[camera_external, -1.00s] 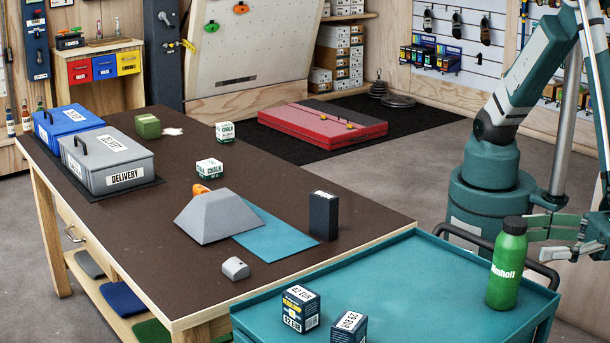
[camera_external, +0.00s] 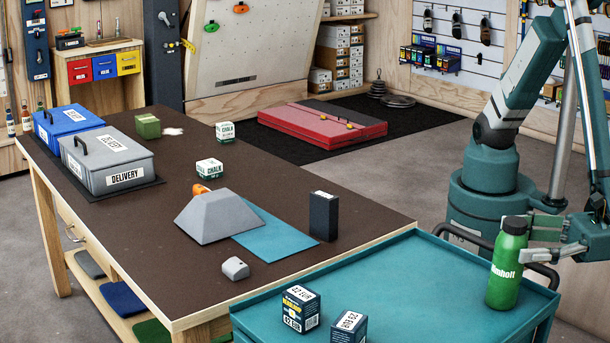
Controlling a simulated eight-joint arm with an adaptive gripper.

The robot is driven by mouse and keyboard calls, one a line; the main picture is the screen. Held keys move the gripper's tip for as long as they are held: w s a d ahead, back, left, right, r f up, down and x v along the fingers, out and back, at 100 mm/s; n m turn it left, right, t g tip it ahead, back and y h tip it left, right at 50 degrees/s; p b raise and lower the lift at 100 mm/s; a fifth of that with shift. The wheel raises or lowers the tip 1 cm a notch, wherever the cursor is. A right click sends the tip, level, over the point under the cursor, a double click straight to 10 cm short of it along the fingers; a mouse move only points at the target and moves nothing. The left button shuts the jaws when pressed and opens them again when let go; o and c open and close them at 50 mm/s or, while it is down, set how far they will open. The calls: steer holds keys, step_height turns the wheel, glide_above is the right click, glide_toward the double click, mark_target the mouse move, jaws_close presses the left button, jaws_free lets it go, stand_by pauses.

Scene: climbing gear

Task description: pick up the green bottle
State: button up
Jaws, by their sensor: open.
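I cannot tell whether either finger touches the bottle.
Two small dark boxes, one (camera_external: 300,308) and another (camera_external: 348,327), stand at the cart's front left. A black cart handle (camera_external: 545,272) is close beside the bottle. The brown table (camera_external: 300,270) stands to the left with grey and blue bins. The cart's middle is clear.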

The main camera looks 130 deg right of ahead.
steer(key=shift+x, duration=1.05)
steer(key=c, duration=1.4)
